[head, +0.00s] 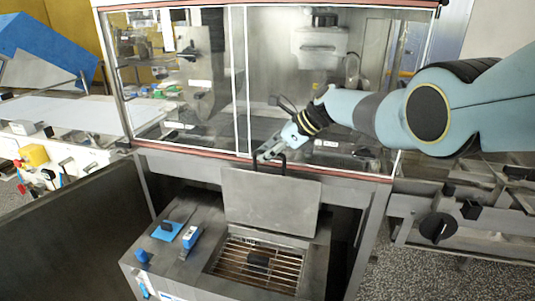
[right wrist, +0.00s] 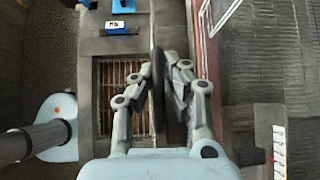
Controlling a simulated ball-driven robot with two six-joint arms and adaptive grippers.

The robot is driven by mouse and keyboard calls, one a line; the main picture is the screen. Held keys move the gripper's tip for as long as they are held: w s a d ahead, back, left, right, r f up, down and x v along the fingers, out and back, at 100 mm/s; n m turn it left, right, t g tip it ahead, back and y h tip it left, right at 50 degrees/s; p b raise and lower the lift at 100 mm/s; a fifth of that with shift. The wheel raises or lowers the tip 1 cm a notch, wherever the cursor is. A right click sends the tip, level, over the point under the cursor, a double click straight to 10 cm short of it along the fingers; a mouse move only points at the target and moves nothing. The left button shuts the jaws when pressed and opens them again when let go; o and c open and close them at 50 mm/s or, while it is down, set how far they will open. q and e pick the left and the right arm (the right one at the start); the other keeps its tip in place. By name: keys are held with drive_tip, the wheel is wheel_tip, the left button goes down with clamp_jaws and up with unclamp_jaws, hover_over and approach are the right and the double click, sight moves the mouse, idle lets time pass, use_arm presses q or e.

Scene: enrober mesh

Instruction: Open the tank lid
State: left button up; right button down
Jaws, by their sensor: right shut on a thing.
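The tank lid (head: 270,203) is a flat grey metal plate. In the head view it stands raised, close to upright, at the back of the tank opening. Its black handle (right wrist: 159,95) sits at the lid's upper edge. My right gripper (head: 266,155) is shut on the handle, and the right wrist view shows its fingers on either side of it. The tank (head: 185,270) is open in front of the lid, with a brown grid (head: 240,265) inside; the grid also shows in the right wrist view (right wrist: 112,90). My left gripper is not in view.
A glazed cabinet with a red-brown lower frame (head: 200,154) stands right behind the lid and my right arm. A blue pad (head: 167,231) and a small blue-and-white box (head: 191,237) are on the tank's top at left. Machinery with a black knob (head: 439,229) stands at right.

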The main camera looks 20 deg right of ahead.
drive_tip(key=c, duration=1.4)
unclamp_jaws()
drive_tip(key=shift+s+d+r, duration=0.1)
drive_tip(key=shift+d+r, duration=0.2)
drive_tip(key=shift+r, duration=0.1)
drive_tip(key=v, duration=1.1)
drive_tip(key=shift+s, duration=0.1)
